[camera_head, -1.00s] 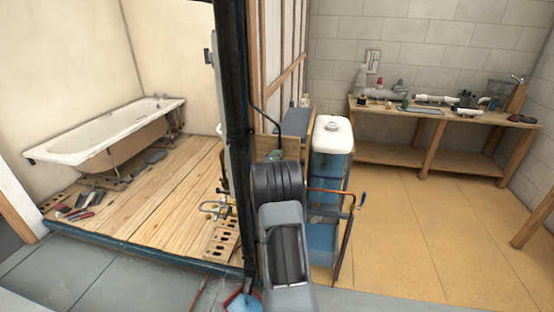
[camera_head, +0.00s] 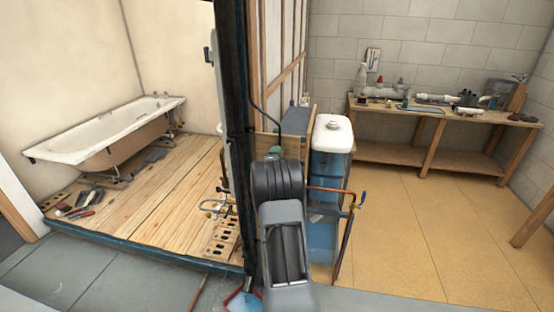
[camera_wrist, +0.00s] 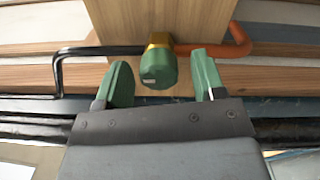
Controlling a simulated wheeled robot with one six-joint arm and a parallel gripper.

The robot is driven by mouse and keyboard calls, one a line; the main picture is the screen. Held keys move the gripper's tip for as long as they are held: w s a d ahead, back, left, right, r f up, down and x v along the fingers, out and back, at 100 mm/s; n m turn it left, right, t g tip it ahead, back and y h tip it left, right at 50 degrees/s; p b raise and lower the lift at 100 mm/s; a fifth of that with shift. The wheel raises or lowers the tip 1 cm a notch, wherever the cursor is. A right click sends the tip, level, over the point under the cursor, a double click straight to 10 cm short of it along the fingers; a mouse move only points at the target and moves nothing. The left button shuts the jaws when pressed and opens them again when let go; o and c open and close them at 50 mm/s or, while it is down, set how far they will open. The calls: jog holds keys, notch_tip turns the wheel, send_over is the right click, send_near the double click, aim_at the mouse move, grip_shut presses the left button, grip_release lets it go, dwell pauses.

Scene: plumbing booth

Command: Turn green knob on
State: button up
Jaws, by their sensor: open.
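The green knob (camera_wrist: 158,69) sits on a brass fitting (camera_wrist: 159,39) in the wrist view, in front of a wooden post. My gripper (camera_wrist: 162,82) is open, with one green finger left of the knob and one right of it. The knob shows between the fingers near their tips, with a gap on each side. I cannot tell whether it lies at the fingers' depth. In the head view my arm hides most of the spot, and a small green patch (camera_head: 275,152) shows just above my arm.
A black pipe (camera_wrist: 85,50) runs left from the fitting and a copper pipe (camera_wrist: 236,42) runs right. In the head view a blue tank with a white top (camera_head: 333,133) stands right of my arm. A bathtub (camera_head: 110,130) is at left and a workbench (camera_head: 440,112) at back right.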

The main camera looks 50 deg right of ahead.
jog(key=shift+a, duration=0.1)
jog(key=b+v, duration=0.2)
jog(key=v, duration=1.1)
jog(key=shift+s+a, duration=0.2)
jog(key=shift+a, duration=0.05)
jog(key=shift+f, duration=0.1)
jog(key=a+f+m+y, duration=0.5)
jog(key=f+y, duration=0.2)
jog(key=f, duration=0.2)
jog(key=s+a+m+g+y, duration=0.1)
jog(key=a+m+g+y, duration=0.15)
jog(key=a+y, duration=0.45)
jog(key=s+a+r+g, duration=0.1)
jog(key=s+a+r, duration=0.2)
jog(key=s+a, duration=0.2)
jog(key=s+a+r+g+y, duration=0.1)
jog(key=s+a+r, duration=0.2)
jog(key=a, duration=0.6)
jog(key=s+a+r+g, duration=0.1)
jog(key=s+a+r, duration=0.3)
jog(key=s+a, duration=0.3)
jog(key=shift+s+a+m+p, duration=0.35)
jog(key=shift+s, duration=0.05)
